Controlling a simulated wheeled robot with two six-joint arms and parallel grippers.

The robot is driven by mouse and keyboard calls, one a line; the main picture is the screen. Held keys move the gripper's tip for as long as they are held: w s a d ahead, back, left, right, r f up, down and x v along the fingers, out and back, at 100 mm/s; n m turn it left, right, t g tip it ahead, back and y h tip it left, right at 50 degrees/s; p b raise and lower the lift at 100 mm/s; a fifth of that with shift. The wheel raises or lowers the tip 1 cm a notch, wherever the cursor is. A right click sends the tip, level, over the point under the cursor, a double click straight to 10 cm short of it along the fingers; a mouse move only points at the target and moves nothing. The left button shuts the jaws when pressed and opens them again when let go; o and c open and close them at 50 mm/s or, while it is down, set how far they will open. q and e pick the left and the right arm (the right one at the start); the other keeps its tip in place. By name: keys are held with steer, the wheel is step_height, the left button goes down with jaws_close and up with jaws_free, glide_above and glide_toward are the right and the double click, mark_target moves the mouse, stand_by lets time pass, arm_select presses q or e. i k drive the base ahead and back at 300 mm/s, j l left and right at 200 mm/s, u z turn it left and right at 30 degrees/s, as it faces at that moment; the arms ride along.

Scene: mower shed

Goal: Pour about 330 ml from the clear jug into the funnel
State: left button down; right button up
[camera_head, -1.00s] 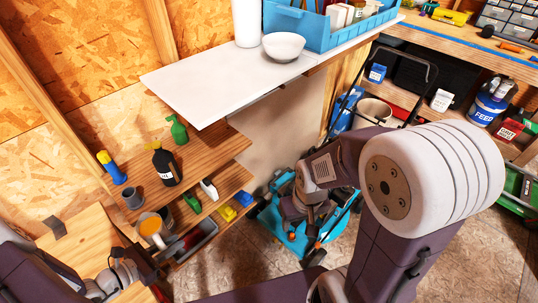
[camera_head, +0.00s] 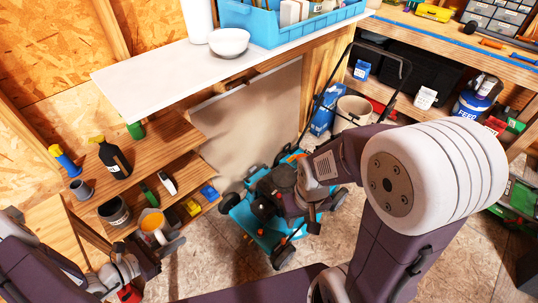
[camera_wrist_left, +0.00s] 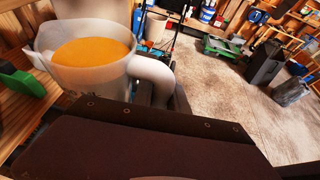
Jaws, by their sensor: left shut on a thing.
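The clear jug (camera_head: 153,226), holding orange liquid, is in front of the lower shelf in the head view. My left gripper (camera_head: 165,248) is shut on its handle. In the left wrist view the jug (camera_wrist_left: 95,62) looks near upright, its handle (camera_wrist_left: 152,78) towards the gripper, whose dark body fills the lower part. My right gripper (camera_head: 311,220) hangs over the turquoise mower (camera_head: 243,217); its fingers are too small and dark to read. I cannot make out the funnel for certain; dark parts on the mower are partly hidden by my right arm.
Wooden shelves (camera_head: 188,148) at left hold a black spray bottle (camera_head: 114,158), a dark pot (camera_head: 115,212) and small bottles. A white counter (camera_head: 150,78) with a white bowl (camera_head: 229,42) juts out above. Open floor (camera_head: 220,262) lies between shelves and mower.

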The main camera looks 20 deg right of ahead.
mark_target(298, 156)
steer(key=l, duration=2.45)
steer(key=i+l, duration=0.15)
steer(key=l, duration=0.3)
steer(key=i+l, duration=0.15)
steer(key=l, duration=0.3)
steer(key=i+l, duration=0.2)
steer(key=l, duration=0.3)
steer(key=i+l, duration=0.15)
steer(key=l, duration=0.3)
steer(key=i+l, duration=0.15)
steer(key=l, duration=0.3)
steer(key=i+l+u, duration=0.1)
steer(key=l, duration=0.35)
steer(key=i+l, duration=0.2)
steer(key=l, duration=0.3)
steer(key=i+l, duration=0.15)
steer(key=l, duration=0.3)
